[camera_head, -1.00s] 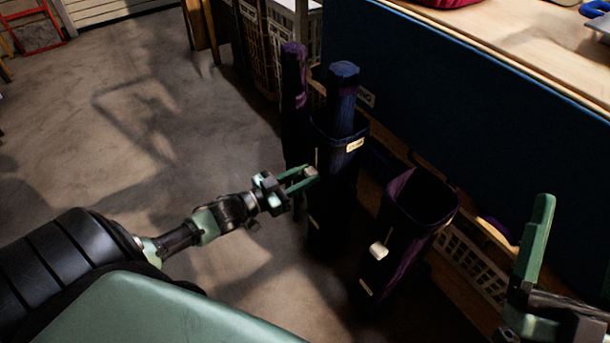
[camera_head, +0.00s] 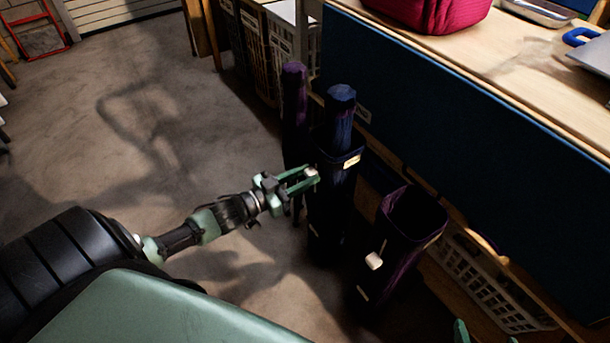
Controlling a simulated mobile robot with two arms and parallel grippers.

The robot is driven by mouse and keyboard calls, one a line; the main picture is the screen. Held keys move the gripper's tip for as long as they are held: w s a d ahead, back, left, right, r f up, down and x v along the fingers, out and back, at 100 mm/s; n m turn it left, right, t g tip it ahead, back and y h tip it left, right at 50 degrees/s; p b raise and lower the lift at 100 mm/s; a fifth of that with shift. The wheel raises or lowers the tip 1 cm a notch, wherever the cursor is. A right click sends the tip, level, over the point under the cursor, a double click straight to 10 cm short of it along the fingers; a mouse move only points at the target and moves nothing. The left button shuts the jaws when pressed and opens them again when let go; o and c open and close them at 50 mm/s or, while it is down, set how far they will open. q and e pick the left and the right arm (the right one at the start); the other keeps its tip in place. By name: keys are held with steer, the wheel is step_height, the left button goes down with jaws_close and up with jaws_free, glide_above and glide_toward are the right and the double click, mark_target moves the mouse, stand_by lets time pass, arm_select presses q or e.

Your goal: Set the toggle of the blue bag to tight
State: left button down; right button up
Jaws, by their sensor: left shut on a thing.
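The blue bag (camera_head: 332,205) is a tall dark tube bag standing upright in the middle, with a rolled blue bundle (camera_head: 340,108) sticking out of its top. A small pale toggle (camera_head: 312,173) is at its left side, a little below the rim. My left gripper (camera_head: 306,180) is shut on this toggle, beside the bag. The cord is too dark to make out.
A purple bag (camera_head: 404,245) with an open top and its own pale toggle (camera_head: 374,261) stands to the right. A slimmer purple bag (camera_head: 294,110) stands behind left. A blue panel (camera_head: 450,130), workbench and white basket (camera_head: 480,280) border the right.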

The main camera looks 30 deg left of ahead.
arm_select(q)
steer(key=shift+r+p, duration=0.7)
steer(key=shift+r, duration=0.2)
arm_select(e)
steer(key=s+d+f+g, duration=0.1)
steer(key=s+f+g, duration=0.1)
steer(key=s, duration=0.2)
steer(key=s+d+f+g+h, duration=0.1)
steer(key=s+d+f+g, duration=0.1)
steer(key=s, duration=0.3)
steer(key=shift+g, duration=0.5)
arm_select(q)
steer(key=c, duration=1)
jaws_free()
steer(key=shift+c, duration=0.2)
steer(key=shift+s+a, duration=0.15)
steer(key=shift+s, duration=0.15)
steer(key=p+v, duration=0.1)
steer(key=v, duration=0.6)
steer(key=shift+p, duration=0.35)
arm_select(e)
steer(key=shift+s+d+r+g, duration=0.15)
steer(key=shift+s+r+g, duration=0.15)
steer(key=shift+s+r, duration=0.4)
